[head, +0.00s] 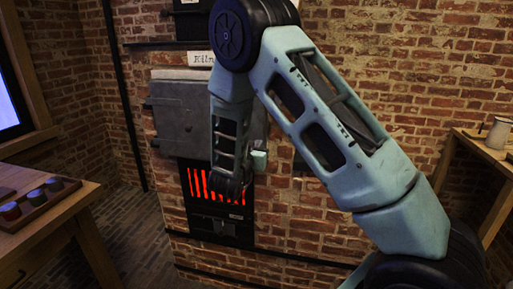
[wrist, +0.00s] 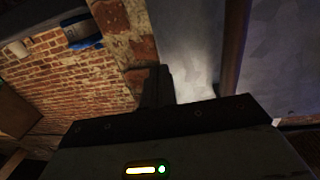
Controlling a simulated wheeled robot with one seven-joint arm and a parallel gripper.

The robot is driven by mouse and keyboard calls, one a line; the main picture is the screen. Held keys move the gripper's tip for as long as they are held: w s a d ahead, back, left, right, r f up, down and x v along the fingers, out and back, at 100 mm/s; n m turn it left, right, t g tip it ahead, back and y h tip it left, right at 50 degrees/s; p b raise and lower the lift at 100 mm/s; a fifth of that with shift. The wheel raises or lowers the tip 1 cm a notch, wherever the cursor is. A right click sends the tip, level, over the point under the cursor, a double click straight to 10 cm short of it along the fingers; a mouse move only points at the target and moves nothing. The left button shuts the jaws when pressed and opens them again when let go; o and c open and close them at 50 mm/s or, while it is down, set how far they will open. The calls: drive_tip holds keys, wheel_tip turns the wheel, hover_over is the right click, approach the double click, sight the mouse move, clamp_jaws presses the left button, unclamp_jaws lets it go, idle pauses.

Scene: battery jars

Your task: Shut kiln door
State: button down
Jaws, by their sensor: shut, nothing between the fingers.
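The kiln door is a grey metal panel (head: 178,118) in the head view, upright against the brick kiln, with hinge-like fittings at its left edge. My forearm covers its right part, so I cannot tell whether it is fully shut or ajar. In the wrist view a pale grey surface (wrist: 192,45), likely the door or its surround, rises close beyond my gripper (wrist: 158,86). My gripper is shut and empty. In the head view its fingertips are hidden behind my wrist. I cannot tell whether it touches the door.
A red glowing grate (head: 203,186) lies below the door. A label (head: 200,58) is above it. A wooden table (head: 45,222) with a tray of small coloured jars (head: 38,197) stands at left. A shelf (head: 484,146) with a pale mug (head: 498,133) is at right.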

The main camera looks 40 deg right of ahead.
drive_tip(key=b+v, duration=0.1)
drive_tip(key=v, duration=0.9)
drive_tip(key=shift+s+b, duration=0.3)
drive_tip(key=shift+s, duration=0.3)
